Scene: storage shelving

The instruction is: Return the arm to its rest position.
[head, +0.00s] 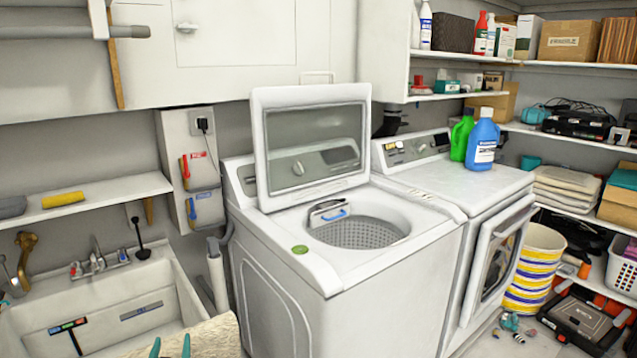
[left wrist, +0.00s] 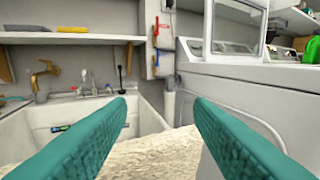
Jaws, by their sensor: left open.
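My left gripper (head: 171,347) shows at the bottom edge of the head view, only its teal fingertips in sight, in front of the sink and left of the washing machine. In the left wrist view its two teal fingers (left wrist: 160,108) are spread apart with nothing between them. A rough, cream-coloured surface (head: 208,338) lies just behind and below the fingers; it also shows in the left wrist view (left wrist: 112,156). I cannot tell what it is or whether the fingers touch it. My right gripper is not in view.
The top-load washer (head: 355,265) stands with its lid (head: 314,145) raised. A dryer (head: 470,185) beside it carries a blue bottle (head: 483,142) and a green bottle (head: 461,138). The sink (head: 110,285) is at left under a shelf (head: 100,192). Loaded shelving fills the right side.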

